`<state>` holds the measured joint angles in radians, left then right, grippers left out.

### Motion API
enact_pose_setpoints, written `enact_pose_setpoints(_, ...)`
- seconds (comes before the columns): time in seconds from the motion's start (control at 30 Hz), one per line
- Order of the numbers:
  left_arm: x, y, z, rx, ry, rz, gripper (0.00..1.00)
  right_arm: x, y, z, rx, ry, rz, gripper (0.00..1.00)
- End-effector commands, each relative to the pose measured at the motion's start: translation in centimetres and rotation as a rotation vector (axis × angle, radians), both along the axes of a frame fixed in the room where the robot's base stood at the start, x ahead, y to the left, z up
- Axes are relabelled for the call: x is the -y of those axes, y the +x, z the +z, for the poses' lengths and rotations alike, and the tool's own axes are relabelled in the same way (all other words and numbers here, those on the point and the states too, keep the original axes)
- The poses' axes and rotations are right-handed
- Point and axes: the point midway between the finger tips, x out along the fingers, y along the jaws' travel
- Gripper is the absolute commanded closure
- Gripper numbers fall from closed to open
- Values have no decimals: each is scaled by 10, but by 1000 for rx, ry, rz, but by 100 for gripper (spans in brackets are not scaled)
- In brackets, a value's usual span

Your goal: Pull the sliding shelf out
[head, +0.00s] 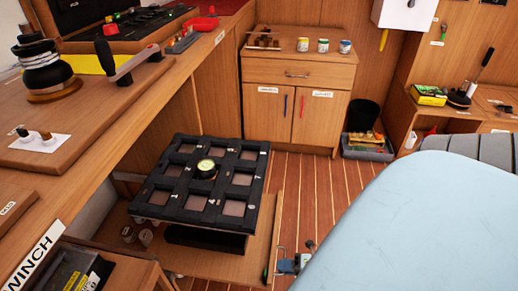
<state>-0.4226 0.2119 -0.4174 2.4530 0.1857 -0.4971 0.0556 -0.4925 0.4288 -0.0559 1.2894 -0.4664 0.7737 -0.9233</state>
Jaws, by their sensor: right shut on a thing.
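The sliding shelf (205,262) is a low wooden board that sticks out from under the bench on the left. A black grid tray (185,190) with several numbered square compartments stands over it, and a small round tin with a yellowish lid (207,168) sits on the tray. My right gripper (275,268) is small in view at the shelf's outer right edge, shut on the shelf there. The exact grip is too small to make out. The tray hides much of the shelf. My left gripper is not in view.
The bench (110,130) on the left carries a winch (45,72) and tools. A wooden cabinet (295,90) stands at the back, with a black bin (363,115) and a grey crate (368,148) beside it. Bare plank floor (318,185) lies right of the shelf.

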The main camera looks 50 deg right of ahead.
Motion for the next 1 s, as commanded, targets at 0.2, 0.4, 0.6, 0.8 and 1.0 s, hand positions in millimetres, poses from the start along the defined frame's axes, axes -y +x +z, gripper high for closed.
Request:
enact_pose_setpoints(0.2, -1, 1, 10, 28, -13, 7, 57, 18, -31, 0, -2, 1, 0, 100)
enact_pose_setpoints(0.4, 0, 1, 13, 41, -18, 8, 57, 24, -42, 0, 0, 0, 1, 100)
enact_pose_setpoints(0.6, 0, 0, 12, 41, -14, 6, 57, 25, -43, 0, 0, 0, 1, 100)
enact_pose_setpoints(0.8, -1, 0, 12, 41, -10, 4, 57, 25, -42, 0, 0, 0, 1, 81)
enact_pose_setpoints(1.0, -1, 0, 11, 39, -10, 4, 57, 25, -42, 0, 0, 0, 1, 64)
